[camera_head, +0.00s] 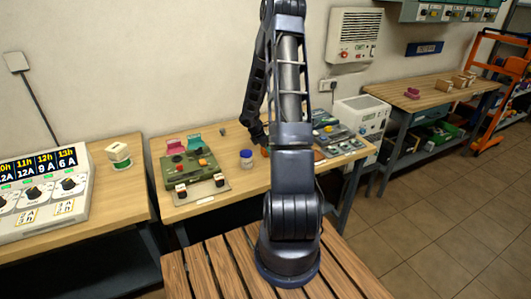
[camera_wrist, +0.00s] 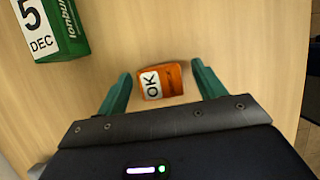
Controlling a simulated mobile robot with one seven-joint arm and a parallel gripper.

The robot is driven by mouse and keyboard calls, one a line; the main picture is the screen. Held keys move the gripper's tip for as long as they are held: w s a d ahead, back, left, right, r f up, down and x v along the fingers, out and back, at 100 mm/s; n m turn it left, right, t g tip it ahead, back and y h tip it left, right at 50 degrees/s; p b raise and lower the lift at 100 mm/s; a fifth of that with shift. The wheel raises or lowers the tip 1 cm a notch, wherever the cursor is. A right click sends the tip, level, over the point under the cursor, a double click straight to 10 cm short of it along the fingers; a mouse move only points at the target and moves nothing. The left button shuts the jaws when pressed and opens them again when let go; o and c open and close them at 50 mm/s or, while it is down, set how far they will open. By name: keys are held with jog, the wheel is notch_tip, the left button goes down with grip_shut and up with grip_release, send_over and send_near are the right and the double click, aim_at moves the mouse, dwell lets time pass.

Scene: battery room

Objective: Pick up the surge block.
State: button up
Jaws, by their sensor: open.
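An orange block with a white "OK" label (camera_wrist: 174,78) lies on the wooden tabletop in the wrist view. I take it to be the surge block, though no name on it is readable. My gripper (camera_wrist: 161,72) is open, with one teal finger on each side of the block. Small gaps of wood show beside it, so it does not look gripped. In the head view, my arm hides most of this spot, and only a small orange patch (camera_head: 265,152) shows beside the arm.
A green box with a "5 DEC" label (camera_wrist: 65,28) is at the upper left of the wrist view. On the middle bench stand a green device (camera_head: 190,170) and a blue-white jar (camera_head: 247,158). A charger with dials (camera_head: 42,192) is on the left bench. Bare wood surrounds the orange block.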

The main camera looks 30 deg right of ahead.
jog(key=c, duration=1.1)
jog(key=shift+r, duration=0.15)
